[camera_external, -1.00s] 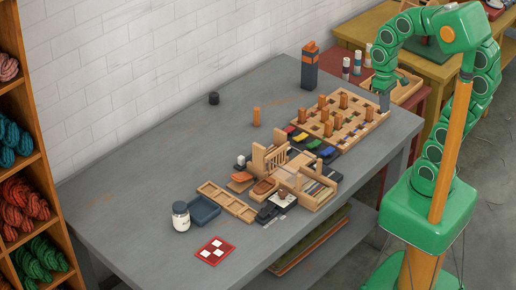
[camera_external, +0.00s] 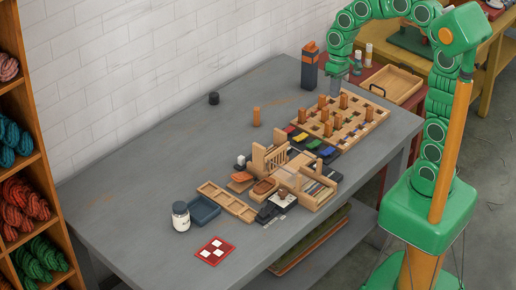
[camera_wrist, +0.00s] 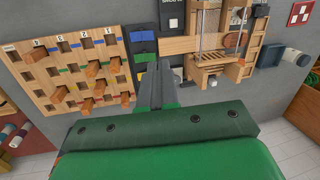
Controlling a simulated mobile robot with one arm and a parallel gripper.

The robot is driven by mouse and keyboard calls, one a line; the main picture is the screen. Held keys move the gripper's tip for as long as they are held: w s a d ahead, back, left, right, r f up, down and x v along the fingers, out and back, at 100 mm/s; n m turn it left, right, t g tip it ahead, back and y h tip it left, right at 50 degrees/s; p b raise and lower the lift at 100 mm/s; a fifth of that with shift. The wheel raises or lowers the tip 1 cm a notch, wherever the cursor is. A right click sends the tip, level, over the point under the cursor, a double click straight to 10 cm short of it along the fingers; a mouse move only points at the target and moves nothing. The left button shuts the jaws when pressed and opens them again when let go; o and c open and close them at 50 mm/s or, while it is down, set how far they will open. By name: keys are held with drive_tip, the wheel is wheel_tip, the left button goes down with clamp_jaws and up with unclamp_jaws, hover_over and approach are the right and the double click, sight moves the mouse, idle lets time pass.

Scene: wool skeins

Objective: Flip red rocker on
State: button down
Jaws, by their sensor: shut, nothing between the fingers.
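A dark strip with a row of coloured rockers lies between the pegboard and the wooden loom-like frame. The red rocker (camera_external: 289,129) is at the strip's far-left end in the external view; its tilt is too small to tell. In the wrist view blue and green rockers (camera_wrist: 143,57) show on the strip, and no red one is visible; my gripper covers that end. My gripper (camera_external: 333,95) is shut and empty, pointing down above the back edge of the pegboard, to the right of and apart from the red rocker. It also shows in the wrist view (camera_wrist: 158,72).
The wooden pegboard (camera_external: 350,125) with several upright pegs stands close to the strip. A tall dark box (camera_external: 310,66) is behind it. The wooden frame (camera_external: 283,158) stands in front of the strip. The grey table (camera_external: 170,150) is clear on the left.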

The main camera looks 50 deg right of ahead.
drive_tip(key=w+f+y, duration=0.1)
drive_tip(key=w+f, duration=0.3)
drive_tip(key=w, duration=0.7)
drive_tip(key=m, duration=0.1)
hover_over(286, 131)
drive_tip(key=d, duration=0.3)
wheel_tip(286, 131, down, 7)
drive_tip(key=shift+d+t, duration=0.15)
drive_tip(key=shift+t, duration=0.25)
drive_tip(key=x, duration=1.4)
drive_tip(key=shift+a+r, duration=0.1)
drive_tip(key=shift+a, duration=0.1)
